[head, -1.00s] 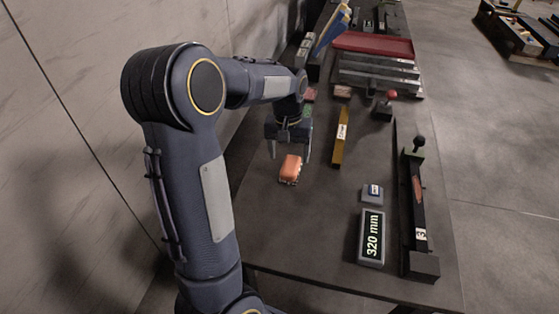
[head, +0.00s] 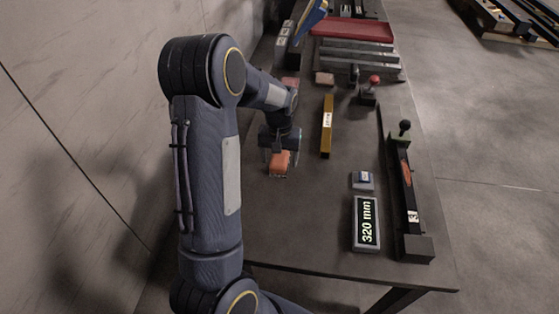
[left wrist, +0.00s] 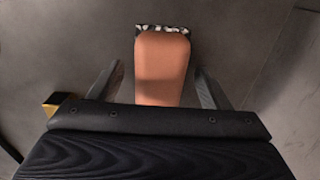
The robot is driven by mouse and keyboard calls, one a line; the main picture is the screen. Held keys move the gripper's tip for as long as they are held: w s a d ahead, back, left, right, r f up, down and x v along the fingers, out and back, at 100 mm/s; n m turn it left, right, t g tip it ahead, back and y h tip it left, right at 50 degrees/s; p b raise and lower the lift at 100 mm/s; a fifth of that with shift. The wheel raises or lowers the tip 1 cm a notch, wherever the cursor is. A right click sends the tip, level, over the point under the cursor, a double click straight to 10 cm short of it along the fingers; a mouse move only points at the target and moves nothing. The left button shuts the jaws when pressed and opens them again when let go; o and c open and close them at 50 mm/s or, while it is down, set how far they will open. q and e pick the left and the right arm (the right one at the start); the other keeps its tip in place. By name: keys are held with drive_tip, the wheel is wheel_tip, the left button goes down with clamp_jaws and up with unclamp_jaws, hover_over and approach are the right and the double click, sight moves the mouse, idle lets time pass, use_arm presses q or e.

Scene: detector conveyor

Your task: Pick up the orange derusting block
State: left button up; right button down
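The orange derusting block (head: 279,163) lies on the dark table, below my left gripper. It has an orange body and a speckled black-and-white end, which shows in the left wrist view (left wrist: 162,66). My left gripper (head: 279,167) is over the block with its fingers spread. In the left wrist view the fingers (left wrist: 160,88) stand apart on both sides of the block, with a gap on each side. The block's near end is hidden by the gripper body. My right gripper is not in view.
Further right are a display reading 320 mm (head: 366,224), a small grey box (head: 362,180) and a long black fixture (head: 411,205). A red tray (head: 350,31) is at the back. Table left of the display is clear.

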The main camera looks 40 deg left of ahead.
use_arm(q)
drive_tip(key=c, duration=1.1)
drive_tip(key=shift+r, duration=0.1)
drive_tip(key=shift+r, duration=0.5)
drive_tip(key=shift+w+d+r, duration=1.6)
drive_tip(key=shift+d+r, duration=0.1)
drive_tip(key=shift+r, duration=0.3)
drive_tip(key=shift+w+d+r, duration=1.65)
drive_tip(key=shift+d+r, duration=0.1)
drive_tip(key=shift+r, duration=0.2)
drive_tip(key=shift+w+d+r, duration=1.6)
drive_tip(key=shift+d+r, duration=0.1)
drive_tip(key=shift+r, duration=0.3)
